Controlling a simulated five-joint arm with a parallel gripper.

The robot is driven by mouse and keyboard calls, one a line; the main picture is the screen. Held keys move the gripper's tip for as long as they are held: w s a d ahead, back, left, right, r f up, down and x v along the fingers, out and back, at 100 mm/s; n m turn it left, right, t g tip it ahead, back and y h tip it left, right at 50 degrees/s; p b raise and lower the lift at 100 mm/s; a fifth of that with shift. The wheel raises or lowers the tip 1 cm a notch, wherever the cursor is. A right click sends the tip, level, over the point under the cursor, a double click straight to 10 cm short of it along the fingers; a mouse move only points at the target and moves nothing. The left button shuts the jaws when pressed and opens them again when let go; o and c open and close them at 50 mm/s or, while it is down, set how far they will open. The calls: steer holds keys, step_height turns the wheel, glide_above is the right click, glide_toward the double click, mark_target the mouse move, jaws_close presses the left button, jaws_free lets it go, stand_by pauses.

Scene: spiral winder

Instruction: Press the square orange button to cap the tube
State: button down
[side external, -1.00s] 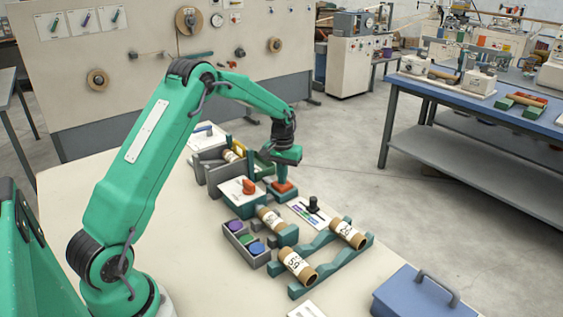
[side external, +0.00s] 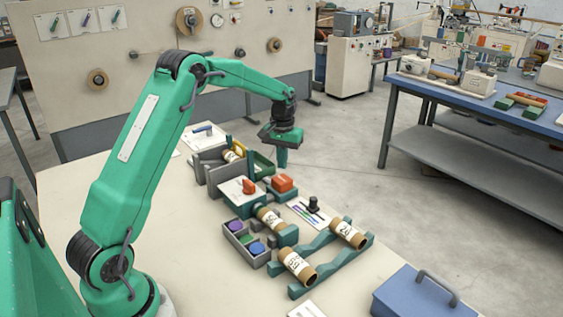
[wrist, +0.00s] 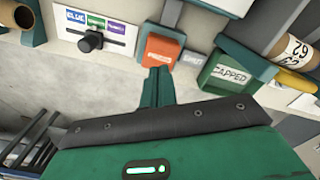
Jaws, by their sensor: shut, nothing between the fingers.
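The square orange button (side external: 282,183) sits on a teal block near the middle of the bench. In the wrist view the button (wrist: 161,51) bears white lettering, just past my fingertips. My gripper (side external: 282,161) is shut and empty, pointing down above the button and apart from it; its closed fingers also show in the wrist view (wrist: 158,76). A cardboard tube (side external: 270,219) lies beside the white-topped box with an orange knob (side external: 249,186). Whether it bears a cap is too small to tell.
A tray (side external: 258,261) holds purple, green and blue caps. Two numbered tubes (side external: 298,267) (side external: 348,234) lie on a teal rack. A black-knobbed selector panel (side external: 310,212) stands right of the button. A green bin (wrist: 227,78) is labelled CAPPED. A blue toolbox (side external: 420,295) stands front right.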

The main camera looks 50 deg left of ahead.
steer(key=shift+r, duration=1)
steer(key=shift+s+d+r, duration=0.15)
steer(key=shift+d+r, duration=0.1)
steer(key=shift+r, duration=0.15)
steer(key=s+d+r+m+t, duration=0.3)
steer(key=s+d+r, duration=0.7)
steer(key=s+r, duration=0.25)
steer(key=s+d+m+t, duration=0.1)
steer(key=s+d, duration=0.2)
steer(key=s, duration=0.5)
steer(key=s+d+m+t, duration=0.1)
steer(key=s+d, duration=0.3)
steer(key=s, duration=0.5)
steer(key=shift+f+m+t, duration=0.3)
steer(key=shift+m, duration=0.2)
